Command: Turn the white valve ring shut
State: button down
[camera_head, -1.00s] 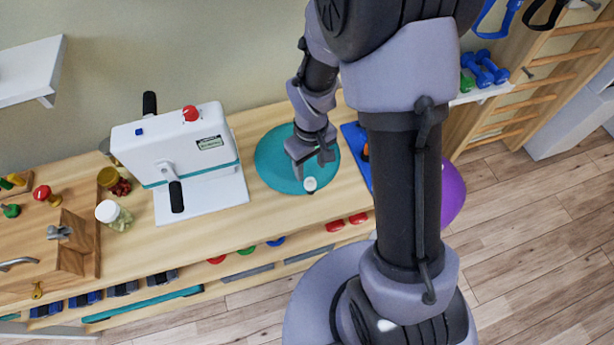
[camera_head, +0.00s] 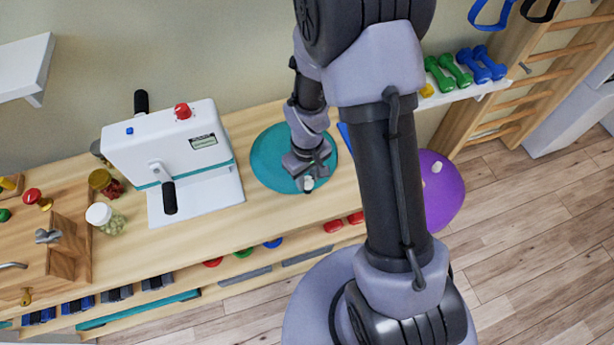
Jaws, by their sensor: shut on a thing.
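The teal round cushion (camera_head: 268,160) lies flat on the wooden bench top, to the right of the white machine. The small white valve ring (camera_head: 308,184) shows at the cushion's front right edge. My gripper (camera_head: 307,174) reaches down from above the cushion and is shut on the white valve ring. The fingers hide part of the ring, so I cannot tell how far it is turned.
A white machine (camera_head: 163,150) with black handles and a red knob stands to the left. Jars (camera_head: 112,221) are beside it. Dumbbells (camera_head: 480,64) lie on a shelf at right. A purple ball (camera_head: 440,205) is on the floor, partly behind my arm.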

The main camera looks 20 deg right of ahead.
jog(key=shift+m, duration=0.3)
jog(key=m+b, duration=0.2)
jog(key=m, duration=0.2)
jog(key=shift+f+m, duration=0.1)
jog(key=shift+m, duration=0.3)
jog(key=m+b, duration=0.2)
jog(key=m, duration=0.3)
jog(key=shift+m, duration=0.3)
jog(key=c, duration=1.1)
grip_release()
jog(key=shift+o, duration=0.2)
